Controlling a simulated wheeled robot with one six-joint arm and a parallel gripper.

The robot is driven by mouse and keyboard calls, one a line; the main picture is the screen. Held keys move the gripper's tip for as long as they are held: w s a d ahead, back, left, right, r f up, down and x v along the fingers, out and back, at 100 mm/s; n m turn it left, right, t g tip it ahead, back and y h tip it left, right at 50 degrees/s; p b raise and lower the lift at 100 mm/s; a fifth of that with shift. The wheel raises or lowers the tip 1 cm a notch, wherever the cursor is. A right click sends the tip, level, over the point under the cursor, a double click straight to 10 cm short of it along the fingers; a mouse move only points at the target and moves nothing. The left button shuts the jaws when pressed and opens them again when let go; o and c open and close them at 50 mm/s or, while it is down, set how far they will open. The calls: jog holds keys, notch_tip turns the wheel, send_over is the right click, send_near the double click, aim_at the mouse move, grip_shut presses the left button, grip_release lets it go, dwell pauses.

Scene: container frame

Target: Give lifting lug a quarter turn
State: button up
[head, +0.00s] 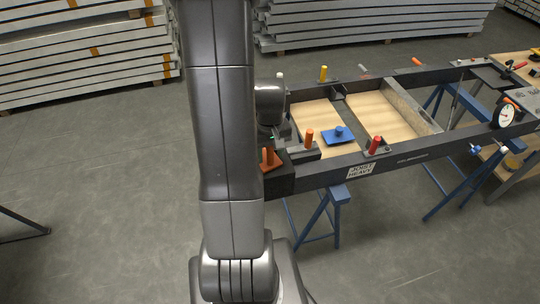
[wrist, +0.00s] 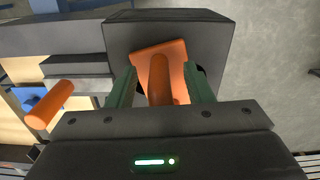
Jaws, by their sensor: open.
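The lifting lug (wrist: 160,73) is an orange upright post on a square orange plate. In the wrist view the plate sits on a dark block, turned at a slight angle to the block's edges. It also shows in the head view (head: 268,158) on the near left corner block of the frame, partly hidden by my arm. My gripper (wrist: 161,80) is open, its green fingers on either side of the post with gaps showing. I cannot tell how far the fingertips reach down beside it.
The dark frame (head: 430,149) rests on blue trestles (head: 338,195). Another orange post (head: 309,138) stands close to the lug, with a blue plate (head: 338,136) and a red post (head: 374,145) farther right. A dial gauge (head: 504,115) is at the far right. Floor in front is clear.

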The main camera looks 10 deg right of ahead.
jog(key=shift+f, duration=0.8)
grip_shut()
jog(key=shift+s, duration=0.1)
dwell(0.9)
